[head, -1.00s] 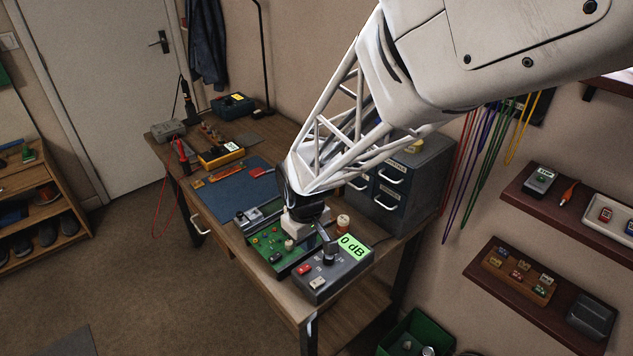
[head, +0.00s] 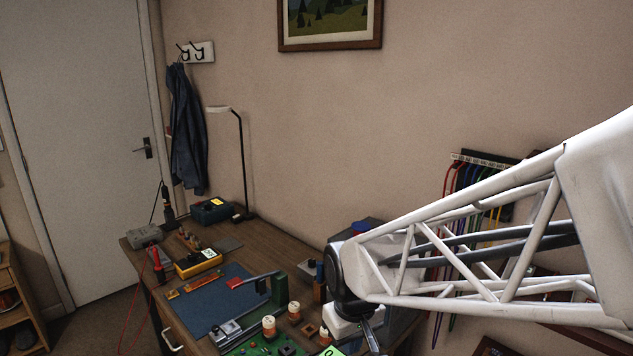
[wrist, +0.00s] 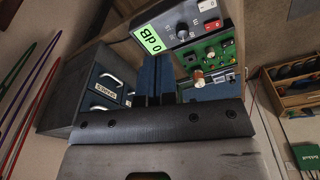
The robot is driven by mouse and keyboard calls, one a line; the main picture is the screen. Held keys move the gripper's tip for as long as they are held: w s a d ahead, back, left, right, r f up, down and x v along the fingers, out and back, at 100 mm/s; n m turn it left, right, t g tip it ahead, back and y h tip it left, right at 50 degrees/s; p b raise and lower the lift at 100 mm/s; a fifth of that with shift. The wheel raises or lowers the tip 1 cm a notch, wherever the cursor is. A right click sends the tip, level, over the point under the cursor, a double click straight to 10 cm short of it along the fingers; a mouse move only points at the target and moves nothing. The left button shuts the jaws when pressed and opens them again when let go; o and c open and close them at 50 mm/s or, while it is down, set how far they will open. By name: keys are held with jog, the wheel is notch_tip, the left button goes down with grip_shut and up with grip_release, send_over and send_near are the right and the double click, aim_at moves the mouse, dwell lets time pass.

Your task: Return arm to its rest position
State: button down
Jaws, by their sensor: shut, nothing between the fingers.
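My gripper (head: 372,338) is at the lower right of the workbench in the head view, below my white lattice arm, with its fingers pointing down. In the wrist view its two dark fingers (wrist: 157,78) are together with nothing held between them. A grey tuner box (wrist: 188,22) with a knob and a green "0 dB" display (wrist: 149,40) lies beyond the fingertips. The green circuit board (wrist: 208,50) is beside it. In the head view the circuit board (head: 262,347) shows only partly at the bottom edge.
A blue mat (head: 215,300), a yellow meter (head: 198,262) and a lamp (head: 241,165) are on the bench. A drawer cabinet (wrist: 85,90) stands close by in the wrist view. Coloured cables (head: 455,200) hang on the wall behind my arm. The air above the bench's left side is clear.

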jog(key=s+d+r+m, duration=0.2)
jog(key=s+d+r, duration=0.2)
jog(key=s+d, duration=0.2)
jog(key=s+d+r+m+t, duration=0.1)
jog(key=s+d+r+m, duration=0.2)
jog(key=s+d, duration=0.3)
jog(key=shift+s+d+r, duration=0.2)
jog(key=shift+s+r, duration=0.3)
jog(key=shift+s, duration=0.1)
jog(key=shift+h, duration=0.3)
dwell(0.7)
